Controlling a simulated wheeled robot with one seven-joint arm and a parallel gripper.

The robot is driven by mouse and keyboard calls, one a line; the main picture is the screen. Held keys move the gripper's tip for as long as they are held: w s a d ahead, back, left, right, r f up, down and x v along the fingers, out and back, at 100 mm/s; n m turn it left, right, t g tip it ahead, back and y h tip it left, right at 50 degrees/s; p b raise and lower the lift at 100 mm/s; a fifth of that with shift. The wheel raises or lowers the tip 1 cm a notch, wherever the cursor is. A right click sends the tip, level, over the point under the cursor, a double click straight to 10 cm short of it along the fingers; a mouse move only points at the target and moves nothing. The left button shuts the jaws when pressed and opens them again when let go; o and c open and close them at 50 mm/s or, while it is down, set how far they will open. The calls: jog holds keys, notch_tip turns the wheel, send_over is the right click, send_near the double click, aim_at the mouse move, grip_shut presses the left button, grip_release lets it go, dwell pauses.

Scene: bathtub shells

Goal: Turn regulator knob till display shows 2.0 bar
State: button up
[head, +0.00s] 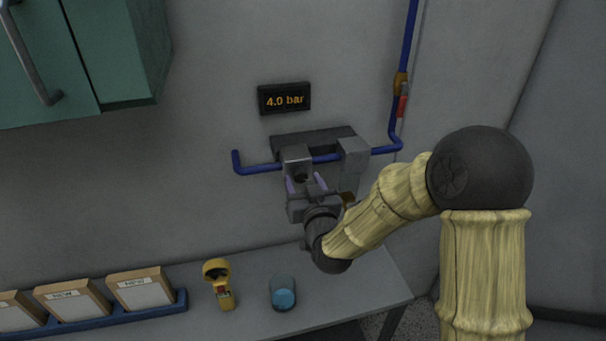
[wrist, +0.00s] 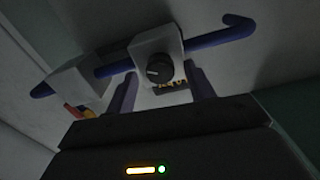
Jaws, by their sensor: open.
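The display (head: 285,98) on the wall reads "4.0 bar". Below it, a grey regulator block (head: 297,154) sits on the blue pipe. Its dark round knob (wrist: 159,71) faces me in the wrist view; in the head view the knob is mostly hidden behind my gripper. My gripper (head: 305,184) is just in front of and below the regulator, with its two purple fingers pointing up at it. In the wrist view the fingers of my gripper (wrist: 162,90) are apart, one on each side of the knob's line, with nothing between them. I cannot tell whether they touch the knob.
A second grey block (head: 353,154) is on the pipe to the right. A vertical blue pipe (head: 409,40) has a red-handled valve (head: 402,106). On the bench (head: 379,291) stand a yellow device (head: 224,299), a blue cup (head: 283,294) and a tray (head: 181,301) of framed cards. A green cabinet (head: 135,45) hangs upper left.

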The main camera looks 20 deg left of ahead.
jog(key=shift+w+a, duration=0.35)
jog(key=shift+w, duration=0.2)
jog(key=c, duration=1)
